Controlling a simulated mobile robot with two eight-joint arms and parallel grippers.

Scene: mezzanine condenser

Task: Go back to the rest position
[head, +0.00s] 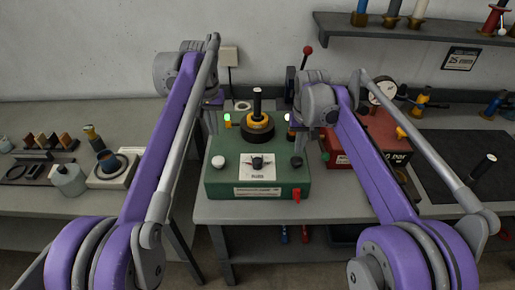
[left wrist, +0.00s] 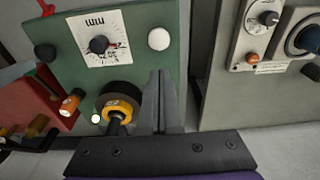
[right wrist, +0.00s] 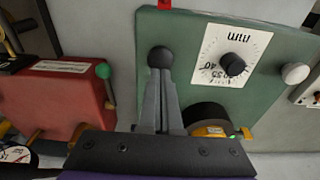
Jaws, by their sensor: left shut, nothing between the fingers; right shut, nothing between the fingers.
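My left gripper (head: 212,125) is over the left side of a green control box (head: 225,184). In the left wrist view its fingers (left wrist: 162,76) are together and empty, beside a black and yellow knob (left wrist: 118,100) and below a white button (left wrist: 158,39). My right gripper (head: 298,142) is over the right side of the same box. In the right wrist view its fingers (right wrist: 160,76) are together and empty, close to a black ball knob (right wrist: 161,57). I cannot tell whether they touch it. Both arms reach forward over the bench.
A red box (head: 370,142) marked in bar stands right of the green box, partly behind my right arm. A dark mat (head: 465,155) lies farther right. A shelf (head: 400,31) with tools hangs above. A left bench (head: 40,200) holds bottles and a small device.

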